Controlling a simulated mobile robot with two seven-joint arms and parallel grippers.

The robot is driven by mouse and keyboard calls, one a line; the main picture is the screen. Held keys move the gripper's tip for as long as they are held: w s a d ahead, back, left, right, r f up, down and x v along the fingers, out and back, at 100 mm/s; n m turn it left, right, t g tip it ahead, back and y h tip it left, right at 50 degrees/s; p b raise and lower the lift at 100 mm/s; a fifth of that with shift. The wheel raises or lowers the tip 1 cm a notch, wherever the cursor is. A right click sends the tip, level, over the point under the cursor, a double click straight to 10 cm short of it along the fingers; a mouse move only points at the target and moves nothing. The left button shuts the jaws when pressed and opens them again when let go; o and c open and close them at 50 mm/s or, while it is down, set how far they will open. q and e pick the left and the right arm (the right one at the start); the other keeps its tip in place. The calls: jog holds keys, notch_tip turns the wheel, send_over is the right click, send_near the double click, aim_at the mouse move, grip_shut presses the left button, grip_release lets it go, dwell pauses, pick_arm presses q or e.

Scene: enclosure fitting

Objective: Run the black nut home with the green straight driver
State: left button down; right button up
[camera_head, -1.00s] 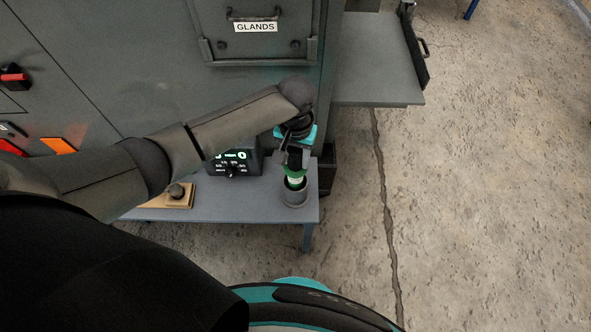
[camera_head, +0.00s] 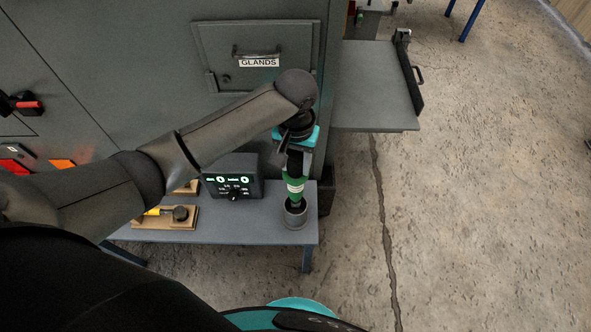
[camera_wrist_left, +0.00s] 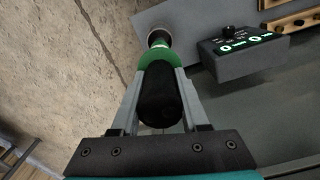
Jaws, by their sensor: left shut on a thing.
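The green straight driver (camera_head: 295,187) stands upright with its tip end at the mouth of a round grey holder (camera_head: 293,219) on the small bench. I cannot tell how far its tip is inside. My left gripper (camera_head: 292,163) is shut on the driver's upper black body from above. In the left wrist view the driver's black body (camera_wrist_left: 159,97) lies between both fingers, with the green collar and the holder (camera_wrist_left: 158,36) beyond. I cannot make out the black nut. My right gripper is not in view.
A cabinet with a GLANDS door (camera_head: 258,80) stands behind. A grey shelf (camera_head: 370,88) juts out right; the floor there is clear.

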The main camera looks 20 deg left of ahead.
pick_arm(q)
notch_tip(320, 180, up, 11)
jog(key=p, duration=0.3)
jog(key=shift+f, duration=0.1)
jog(key=shift+r+p, duration=0.3)
jog(key=shift+r, duration=0.05)
jog(key=shift+r+p, duration=1.25)
jog(key=shift+p, duration=1.3)
jog(key=shift+w, duration=0.1)
